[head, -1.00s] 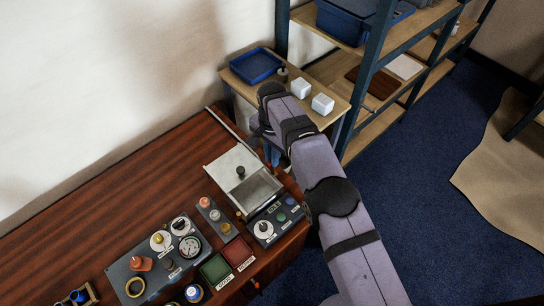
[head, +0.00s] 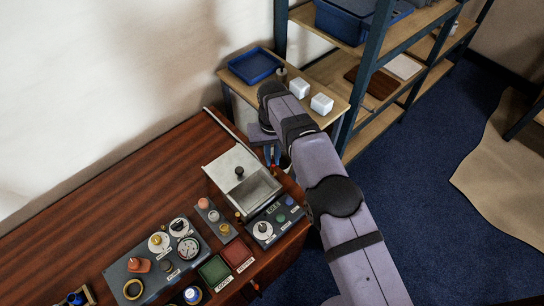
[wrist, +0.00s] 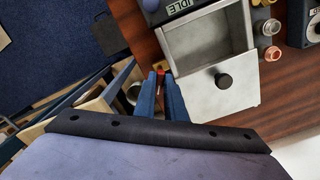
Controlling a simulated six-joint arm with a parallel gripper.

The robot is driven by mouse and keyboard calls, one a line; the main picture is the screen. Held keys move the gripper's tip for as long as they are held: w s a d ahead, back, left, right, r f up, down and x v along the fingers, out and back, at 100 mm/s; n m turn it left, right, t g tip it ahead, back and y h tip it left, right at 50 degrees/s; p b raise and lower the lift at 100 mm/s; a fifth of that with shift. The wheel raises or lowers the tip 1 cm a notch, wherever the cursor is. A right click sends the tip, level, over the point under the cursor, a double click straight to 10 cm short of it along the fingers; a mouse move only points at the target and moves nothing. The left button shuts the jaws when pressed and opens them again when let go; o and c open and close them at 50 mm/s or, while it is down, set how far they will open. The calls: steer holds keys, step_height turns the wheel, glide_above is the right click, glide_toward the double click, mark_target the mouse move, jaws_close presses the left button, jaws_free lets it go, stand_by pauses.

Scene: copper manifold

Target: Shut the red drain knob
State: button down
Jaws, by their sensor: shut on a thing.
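My gripper (wrist: 161,76) is shut on the red drain knob (wrist: 160,68), a small red piece between its blue fingertips in the wrist view. The knob sits at the edge of the brown bench, beside the grey metal tank (wrist: 168,48). Most of the knob is hidden by the fingers, so its exact turn cannot be told. In the head view my gripper (head: 272,155) is at the bench's right end, by the tank (head: 265,190).
The tank's lid (head: 224,165) with a black knob leaves the basin partly open. A control box with a dial (head: 263,230) stands in front of it. A side table with a blue tray (head: 254,66) and white blocks (head: 321,104) is close behind my wrist.

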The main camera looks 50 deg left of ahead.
steer(key=n, duration=0.6)
steer(key=shift+w+r, duration=0.1)
steer(key=shift+w, duration=0.05)
steer(key=shift+a+n, duration=0.1)
steer(key=shift+n, duration=0.2)
steer(key=c, duration=1.8)
jaws_free()
steer(key=shift+r, duration=3.65)
